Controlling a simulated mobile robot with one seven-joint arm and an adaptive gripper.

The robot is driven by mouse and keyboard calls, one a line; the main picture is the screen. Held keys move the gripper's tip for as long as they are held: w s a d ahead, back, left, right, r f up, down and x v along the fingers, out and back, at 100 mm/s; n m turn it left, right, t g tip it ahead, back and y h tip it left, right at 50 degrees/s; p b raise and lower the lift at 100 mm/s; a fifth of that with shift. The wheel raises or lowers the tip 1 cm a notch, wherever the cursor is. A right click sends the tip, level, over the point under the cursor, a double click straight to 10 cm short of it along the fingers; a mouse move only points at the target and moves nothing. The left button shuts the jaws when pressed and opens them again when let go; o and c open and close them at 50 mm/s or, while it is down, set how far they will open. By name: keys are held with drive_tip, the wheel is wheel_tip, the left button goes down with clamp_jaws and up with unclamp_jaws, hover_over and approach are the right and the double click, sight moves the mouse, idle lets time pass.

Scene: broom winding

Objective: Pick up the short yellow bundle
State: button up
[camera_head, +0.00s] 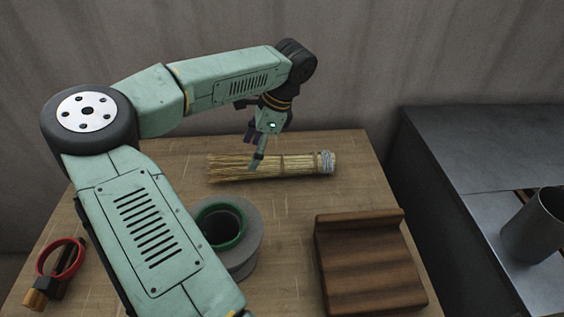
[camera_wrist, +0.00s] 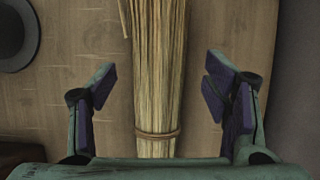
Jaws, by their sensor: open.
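The short yellow bundle (camera_head: 296,164) lies flat across the back of the wooden table in the head view. Its loose bristle ends point left, and a pale grey binding wraps its right end. In the wrist view the bundle (camera_wrist: 158,75) runs up the picture, with a tan band around it near the bottom. My gripper (camera_head: 257,164) is over the bristle half of the bundle. In the wrist view my gripper (camera_wrist: 158,92) is open, one finger on each side of the bundle with a gap on both sides. I cannot tell its exact height above the table.
A grey spool with a green ring (camera_head: 250,255) stands in front of the bundle. A grooved brown wooden block (camera_head: 368,265) is at front right. A red-handled tool (camera_head: 62,260) lies at left. A dark bench with a metal cylinder (camera_head: 535,225) is at right. A wall stands behind.

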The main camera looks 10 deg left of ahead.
sight(233, 167)
drive_tip(key=x, duration=0.1)
drive_tip(key=p+x, duration=0.1)
drive_tip(key=x, duration=0.1)
drive_tip(key=p+x, duration=0.1)
drive_tip(key=x, duration=0.1)
drive_tip(key=shift+d, duration=0.3)
drive_tip(key=shift+c, duration=0.4)
drive_tip(key=c, duration=1.2)
